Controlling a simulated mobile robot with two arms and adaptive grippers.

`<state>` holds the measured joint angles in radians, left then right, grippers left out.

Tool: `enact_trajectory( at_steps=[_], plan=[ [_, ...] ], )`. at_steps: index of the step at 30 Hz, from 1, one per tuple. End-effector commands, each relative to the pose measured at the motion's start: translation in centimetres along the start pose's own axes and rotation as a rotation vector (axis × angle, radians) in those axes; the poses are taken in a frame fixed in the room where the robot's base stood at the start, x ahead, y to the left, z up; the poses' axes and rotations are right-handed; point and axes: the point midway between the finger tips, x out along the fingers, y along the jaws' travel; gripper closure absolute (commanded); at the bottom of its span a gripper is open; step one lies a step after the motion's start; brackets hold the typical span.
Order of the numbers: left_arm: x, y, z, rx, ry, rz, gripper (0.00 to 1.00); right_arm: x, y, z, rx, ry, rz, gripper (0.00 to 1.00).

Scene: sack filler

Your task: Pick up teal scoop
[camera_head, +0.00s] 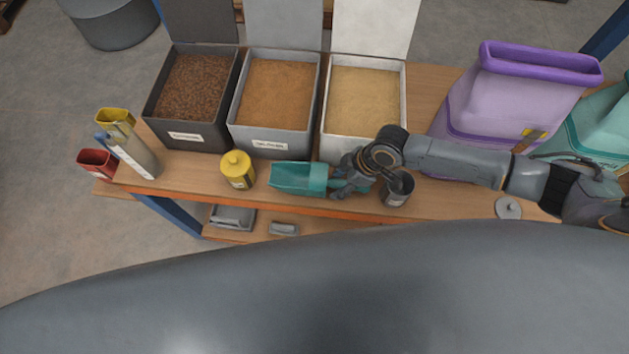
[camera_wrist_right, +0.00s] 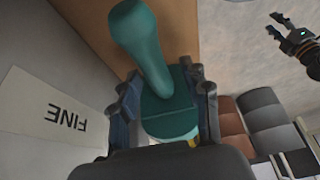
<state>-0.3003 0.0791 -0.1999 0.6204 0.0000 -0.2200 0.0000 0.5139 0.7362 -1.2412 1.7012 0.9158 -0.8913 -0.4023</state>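The teal scoop (camera_head: 298,178) lies on the table in front of the open boxes, its wide end to the left and its handle to the right. My right gripper (camera_head: 350,178) is down at its handle end. In the right wrist view, the scoop (camera_wrist_right: 170,113) shows between the two wide-apart fingers of my right gripper (camera_wrist_right: 165,98), and its handle rises to the top of the picture. The fingers are beside the scoop; I cannot tell whether they touch it. My left gripper (camera_wrist_right: 280,28) shows only in the wrist view, with its fingers apart and empty.
Behind the scoop stand a dark box (camera_head: 172,134), a grey box (camera_head: 268,142) and a white box (camera_head: 330,150), each filled. A yellow jar (camera_head: 238,170) is just left of the scoop. A purple container (camera_head: 500,110) stands farther right.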

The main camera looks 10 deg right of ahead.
Motion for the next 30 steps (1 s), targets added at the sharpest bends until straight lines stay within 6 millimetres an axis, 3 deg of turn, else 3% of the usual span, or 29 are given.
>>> enact_trajectory(
  at_steps=[1,6,22,26,30],
  plan=[
    [0.0,0.0,0.1,0.0,-0.002,0.0,0.6,0.0,0.0,0.0,0.0,0.0,0.0,0.67],
    [0.0,0.0,0.2,0.001,-0.003,0.0,0.6,0.0,0.0,0.0,0.0,0.0,0.0,1.0],
    [0.4,0.0,0.2,0.001,-0.002,0.0,0.6,-1.0,0.1,-0.4,-0.001,0.002,0.001,1.0],
    [1.1,0.0,0.2,0.001,-0.002,0.0,0.6,-2.9,0.1,-1.2,-0.003,0.005,0.003,1.0],
    [0.9,0.0,0.1,0.001,-0.001,0.0,0.6,-5.9,-2.3,-1.3,-0.004,0.002,0.0,1.0]
  ],
)
